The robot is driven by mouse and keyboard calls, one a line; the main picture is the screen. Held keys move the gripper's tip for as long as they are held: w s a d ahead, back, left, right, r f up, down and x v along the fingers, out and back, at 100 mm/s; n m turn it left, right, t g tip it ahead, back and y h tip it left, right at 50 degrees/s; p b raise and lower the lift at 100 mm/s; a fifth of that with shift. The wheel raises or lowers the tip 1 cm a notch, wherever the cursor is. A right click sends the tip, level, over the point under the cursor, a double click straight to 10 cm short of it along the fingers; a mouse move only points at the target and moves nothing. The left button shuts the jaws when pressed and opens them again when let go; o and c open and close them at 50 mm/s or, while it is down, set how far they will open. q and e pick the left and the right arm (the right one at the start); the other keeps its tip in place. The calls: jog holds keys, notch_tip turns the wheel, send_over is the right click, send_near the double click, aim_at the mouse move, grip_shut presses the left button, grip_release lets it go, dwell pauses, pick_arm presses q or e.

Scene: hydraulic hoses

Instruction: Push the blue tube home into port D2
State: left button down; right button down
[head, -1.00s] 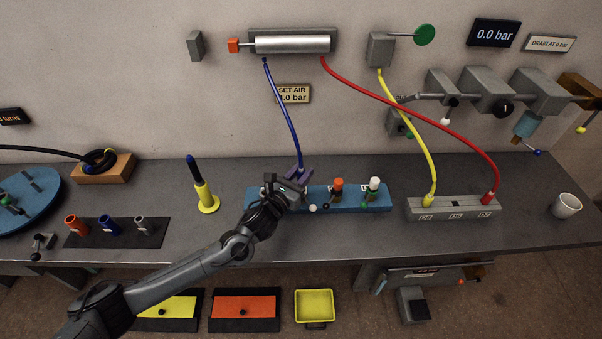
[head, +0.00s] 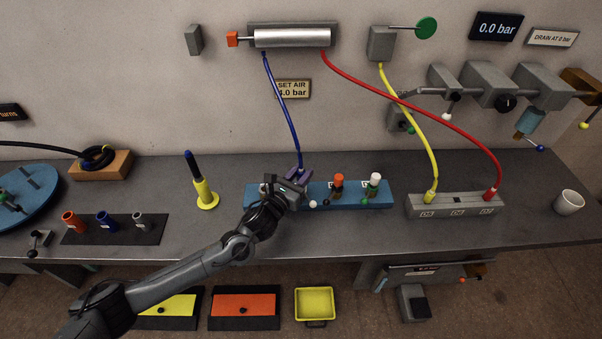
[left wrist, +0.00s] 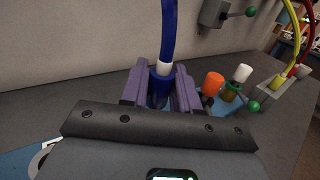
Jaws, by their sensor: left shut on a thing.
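The blue tube (head: 279,95) hangs from the silver cylinder on the wall to my left gripper (head: 298,177), at the back of the blue block (head: 324,195). In the left wrist view the purple fingers (left wrist: 160,88) are shut around the tube's blue end fitting (left wrist: 158,92), below a white collar (left wrist: 164,69). The tube (left wrist: 169,30) rises nearly upright there. The fitting's lower tip is hidden by the gripper body, so I cannot tell whether it sits in a port.
The yellow tube (head: 414,130) and red tube (head: 440,120) run to the grey block. Orange (head: 338,181) and white (head: 375,180) plugs stand on the blue block, close to my gripper. A yellow stand (head: 206,195) is left. The counter front is mostly clear.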

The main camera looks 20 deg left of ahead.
pick_arm(q)
jog(key=shift+f+b, duration=0.6)
jog(key=shift+f, duration=0.4)
jog(key=c, duration=0.8)
grip_release()
jog(key=shift+o, duration=0.2)
jog(key=shift+s, duration=0.15)
jog(key=s+a+p, duration=0.1)
jog(key=s+a, duration=0.1)
jog(key=s, duration=0.8)
jog(key=shift+s, duration=0.2)
jog(key=shift+r, duration=0.1)
